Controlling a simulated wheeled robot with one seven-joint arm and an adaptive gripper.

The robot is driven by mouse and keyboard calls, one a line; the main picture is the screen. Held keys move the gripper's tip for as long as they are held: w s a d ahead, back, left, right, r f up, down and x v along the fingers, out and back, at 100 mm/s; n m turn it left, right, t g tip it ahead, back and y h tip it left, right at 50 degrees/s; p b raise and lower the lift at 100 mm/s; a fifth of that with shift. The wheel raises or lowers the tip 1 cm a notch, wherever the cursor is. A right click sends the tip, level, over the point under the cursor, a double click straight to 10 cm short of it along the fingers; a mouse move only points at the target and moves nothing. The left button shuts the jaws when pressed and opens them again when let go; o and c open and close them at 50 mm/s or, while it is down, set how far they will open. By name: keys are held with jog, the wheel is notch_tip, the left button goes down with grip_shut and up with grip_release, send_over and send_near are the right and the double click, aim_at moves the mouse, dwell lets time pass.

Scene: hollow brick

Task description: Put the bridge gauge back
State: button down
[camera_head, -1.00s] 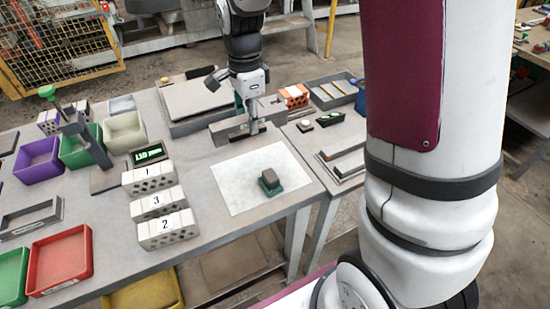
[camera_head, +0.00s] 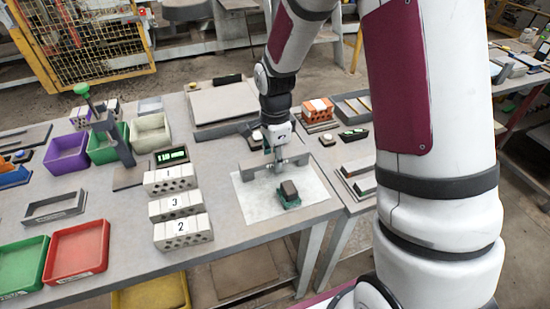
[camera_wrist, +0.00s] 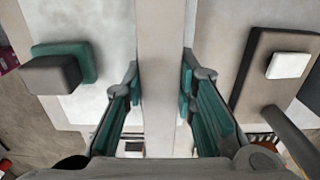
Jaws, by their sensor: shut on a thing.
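The bridge gauge looks to be the long grey bar (camera_head: 252,168) with short end legs. My gripper (camera_head: 277,163) is shut on its middle, from above. In the wrist view the bar (camera_wrist: 161,40) runs straight between the two teal-padded fingers (camera_wrist: 161,85). In the head view it shows at the back edge of the white sheet (camera_head: 258,203); whether it clears the surface is hard to tell. A dark block on a green base (camera_head: 289,192) lies on the sheet, in front of the gauge; it also shows left in the wrist view (camera_wrist: 62,72).
White hollow bricks numbered 1, 3 and 2 (camera_head: 182,230) stand left of the sheet, near a green-lit display (camera_head: 172,156). A grey slab (camera_head: 230,101) lies behind. An orange brick (camera_head: 317,112) and trays stand right. Purple, green and cream bins (camera_head: 67,153) stand at left.

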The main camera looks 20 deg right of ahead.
jog(key=c, duration=1.3)
grip_release()
jog(key=shift+f, duration=0.1)
jog(key=s+r+n, duration=0.2)
jog(key=r, duration=0.7)
jog(key=s+r+n, duration=0.2)
jog(key=s+r, duration=0.1)
jog(key=r, duration=0.6)
jog(key=s+r+n+t, duration=0.2)
jog(key=s+r+n, duration=0.1)
jog(key=s+n, duration=0.4)
jog(key=s+r+n+t, duration=0.1)
jog(key=s+r+n, duration=0.1)
jog(key=s+n, duration=0.5)
jog(key=s, duration=0.6)
jog(key=shift+d+r+t, duration=0.15)
jog(key=shift+r+t, duration=0.25)
